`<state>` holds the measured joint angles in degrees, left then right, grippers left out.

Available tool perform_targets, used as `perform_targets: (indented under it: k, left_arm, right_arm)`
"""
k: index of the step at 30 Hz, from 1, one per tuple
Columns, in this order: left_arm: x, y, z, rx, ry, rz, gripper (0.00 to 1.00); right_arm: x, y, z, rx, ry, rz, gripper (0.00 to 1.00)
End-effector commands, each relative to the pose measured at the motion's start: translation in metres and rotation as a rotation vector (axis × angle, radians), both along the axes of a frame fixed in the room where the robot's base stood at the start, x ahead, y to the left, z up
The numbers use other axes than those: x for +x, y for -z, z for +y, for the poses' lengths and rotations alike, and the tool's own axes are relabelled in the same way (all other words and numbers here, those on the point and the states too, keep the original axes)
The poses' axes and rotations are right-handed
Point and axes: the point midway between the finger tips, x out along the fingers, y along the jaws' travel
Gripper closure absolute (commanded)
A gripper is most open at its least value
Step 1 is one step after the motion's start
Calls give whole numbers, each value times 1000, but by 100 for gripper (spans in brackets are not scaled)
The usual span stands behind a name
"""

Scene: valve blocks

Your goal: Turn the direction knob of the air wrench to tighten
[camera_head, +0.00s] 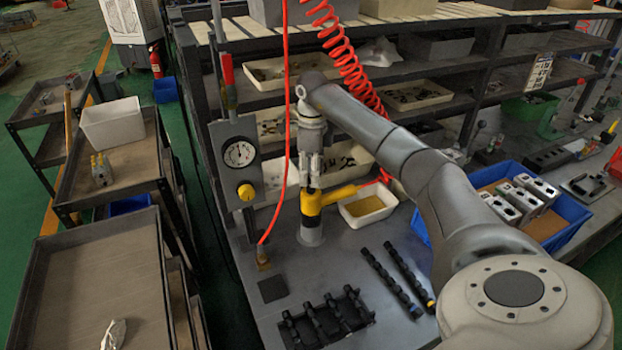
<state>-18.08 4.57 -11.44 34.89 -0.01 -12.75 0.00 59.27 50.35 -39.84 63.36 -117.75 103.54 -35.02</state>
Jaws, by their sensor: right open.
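The air wrench (322,199) is yellow and dark and stands upright at the middle of the workbench. Its yellow handle points right, toward a red hose. My right gripper (310,184) points straight down just above the top of the wrench. Its fingers are apart, and I cannot tell whether they touch the wrench. The direction knob is too small or hidden by the fingers to make out. My left gripper is not in view.
A gauge panel (239,153) stands left of the wrench. A coiled red hose (347,55) hangs behind. A white tray (368,207) sits to the right, beside a blue crate (574,212) with valve blocks (516,203). Black parts (328,318) lie in front.

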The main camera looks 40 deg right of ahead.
Motion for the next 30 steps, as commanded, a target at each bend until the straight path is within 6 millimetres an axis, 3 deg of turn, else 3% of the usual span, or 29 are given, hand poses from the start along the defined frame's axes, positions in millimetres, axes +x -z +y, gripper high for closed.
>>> perform_targets:
  k: [7,12,18,28,30]
  left_arm:
    - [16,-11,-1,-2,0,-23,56]
    - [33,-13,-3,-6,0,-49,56]
    - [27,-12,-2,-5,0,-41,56]
    - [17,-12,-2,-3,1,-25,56]
    - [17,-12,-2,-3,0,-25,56]
  right_arm:
    - [-1,31,1,1,-1,2,56]
    - [-1,38,1,1,-1,-1,56]
    - [0,38,1,1,-1,-1,56]
    - [0,38,1,0,-1,0,98]
    - [0,38,1,0,-1,0,100]
